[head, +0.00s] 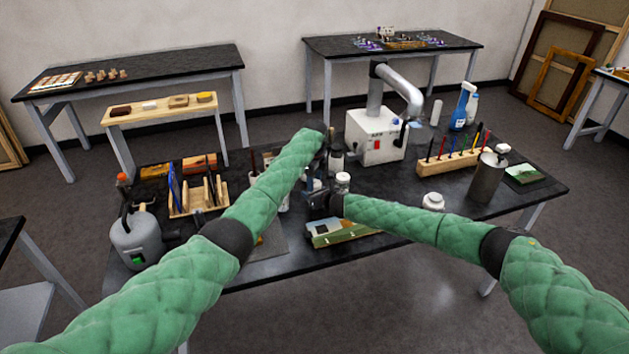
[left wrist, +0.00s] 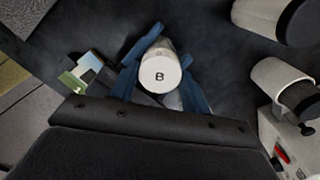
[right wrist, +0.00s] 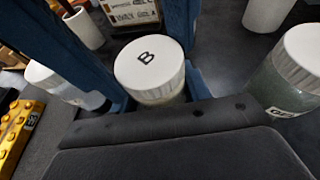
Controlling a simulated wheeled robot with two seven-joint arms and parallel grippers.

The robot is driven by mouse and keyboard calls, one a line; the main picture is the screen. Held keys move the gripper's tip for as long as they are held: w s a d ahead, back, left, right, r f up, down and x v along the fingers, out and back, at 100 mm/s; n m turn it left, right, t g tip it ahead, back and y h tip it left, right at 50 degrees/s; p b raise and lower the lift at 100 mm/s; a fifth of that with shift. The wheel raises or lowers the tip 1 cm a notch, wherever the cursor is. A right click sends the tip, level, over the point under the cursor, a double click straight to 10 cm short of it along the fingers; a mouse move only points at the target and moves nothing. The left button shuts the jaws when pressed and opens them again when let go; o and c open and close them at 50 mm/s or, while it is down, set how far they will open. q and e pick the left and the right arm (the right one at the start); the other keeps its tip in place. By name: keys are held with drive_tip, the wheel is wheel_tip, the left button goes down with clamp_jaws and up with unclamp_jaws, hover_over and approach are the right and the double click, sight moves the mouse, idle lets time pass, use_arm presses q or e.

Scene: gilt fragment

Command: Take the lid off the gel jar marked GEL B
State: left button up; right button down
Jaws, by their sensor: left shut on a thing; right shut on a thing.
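The GEL B jar has a white lid marked B, seen between blue fingers in the left wrist view (left wrist: 160,76) and the right wrist view (right wrist: 148,68). The lid sits on the jar body (right wrist: 166,100). My left gripper (head: 325,150) reaches down from above, its fingers on either side of the lid (left wrist: 160,70), shut on it. My right gripper (head: 318,204) comes in low from the side, shut on the jar body below the lid; one of its fingers is largely hidden.
Another white-lidded GEL jar (right wrist: 295,75) stands close on the right of the right wrist view. A small painting (head: 340,232) lies at the table's front edge. A white machine with a duct (head: 376,138) stands behind. A wooden rack (head: 198,196) is on the left.

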use_arm(q)
drive_tip(key=shift+n, duration=1.6)
drive_tip(key=o, duration=1.1)
drive_tip(key=shift+d, duration=0.1)
